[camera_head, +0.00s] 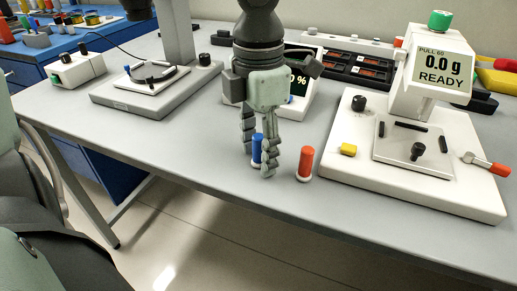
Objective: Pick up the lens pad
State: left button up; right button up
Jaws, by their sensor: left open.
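My left gripper (258,162) points down over the front part of the grey table, with its two ridged fingers apart. A small blue cylinder (257,147) on a pale base stands upright, seen in the gap between the fingers and partly hidden by them. I cannot tell whether a finger touches it. A red-orange cylinder (306,162) with a white base stands upright just right of the fingers. I cannot tell for sure which thing is the lens pad. My right gripper is not in view.
A white pull tester (433,62) reading "0.0 g READY" stands at the right, with a yellow block (348,150) and a red-handled tool (487,164) on it. A grey stand (112,97) is at the left. The grey table (190,150) is clear left of the gripper.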

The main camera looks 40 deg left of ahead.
pick_arm(q)
jog(key=c, duration=0.9)
